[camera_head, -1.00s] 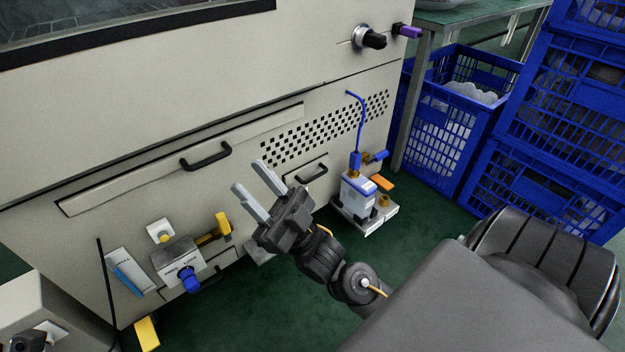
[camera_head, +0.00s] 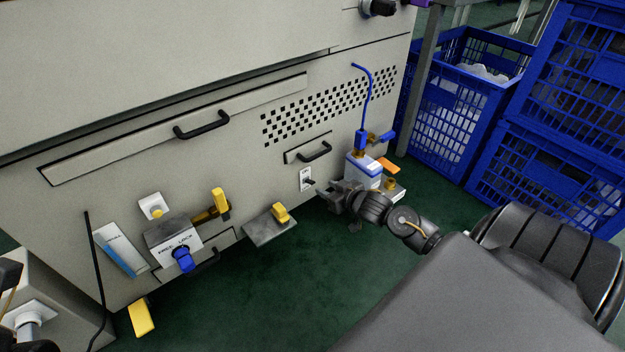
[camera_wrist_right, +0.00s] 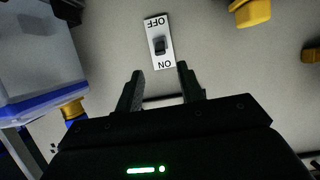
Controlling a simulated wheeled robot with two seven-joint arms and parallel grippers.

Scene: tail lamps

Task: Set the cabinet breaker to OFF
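The cabinet breaker (camera_head: 306,180) is a small white plate with a black toggle, low on the beige cabinet front, left of the white-and-blue unit. In the right wrist view the breaker (camera_wrist_right: 165,58) appears upside down, with OFF at the top of the picture and ON at the bottom. Its toggle is near the plate's middle; I cannot tell which way it is thrown. My right gripper (camera_wrist_right: 160,73) is open and empty, its fingertips apart and near the ON end. In the head view the right gripper (camera_head: 335,192) is just right of and below the breaker.
The white-and-blue unit (camera_head: 362,172) with a blue hose stands close beside my right gripper. A yellow knob on a grey bracket (camera_head: 272,228) is to the left. Further left is a box with a blue knob (camera_head: 172,247). Blue crates (camera_head: 445,130) stand at right. Green floor is open in front.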

